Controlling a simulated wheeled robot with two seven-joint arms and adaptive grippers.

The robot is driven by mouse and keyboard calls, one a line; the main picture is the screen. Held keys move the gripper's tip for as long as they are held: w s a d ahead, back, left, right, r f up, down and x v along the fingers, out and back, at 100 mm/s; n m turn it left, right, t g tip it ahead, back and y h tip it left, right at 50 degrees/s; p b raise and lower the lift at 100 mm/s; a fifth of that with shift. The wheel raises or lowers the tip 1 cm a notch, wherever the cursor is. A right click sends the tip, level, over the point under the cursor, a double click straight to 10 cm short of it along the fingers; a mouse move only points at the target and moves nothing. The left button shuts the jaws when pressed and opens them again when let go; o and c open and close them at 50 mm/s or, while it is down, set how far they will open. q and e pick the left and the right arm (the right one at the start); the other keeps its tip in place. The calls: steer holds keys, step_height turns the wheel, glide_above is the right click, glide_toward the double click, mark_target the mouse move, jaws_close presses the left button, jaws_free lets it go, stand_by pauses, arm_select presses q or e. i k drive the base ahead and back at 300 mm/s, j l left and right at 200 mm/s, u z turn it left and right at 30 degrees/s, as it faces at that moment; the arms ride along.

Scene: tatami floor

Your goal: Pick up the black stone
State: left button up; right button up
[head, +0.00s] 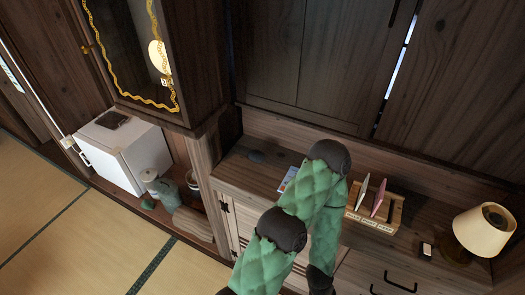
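A small, dark, rounded object (257,156) lies on the wooden cabinet top, near its back left part. It looks like the black stone, but it is small and blends with the dark wood. One of my arms, in green quilted covering with dark joints, rises from the bottom middle and bends over the cabinet to the right of the stone. Its far end drops out of the bottom of the picture. Neither gripper's fingers are visible.
The low cabinet top (235,175) also bears a card (288,180), a wooden rack (375,222), a small dark-and-white item (426,250) and a lamp (483,230). A glass-fronted cabinet (130,50) hangs at upper left above a white fridge (125,150). Tatami floor (60,240) is clear at left.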

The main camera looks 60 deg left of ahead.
mark_target(255, 156)
steer(key=u, duration=2)
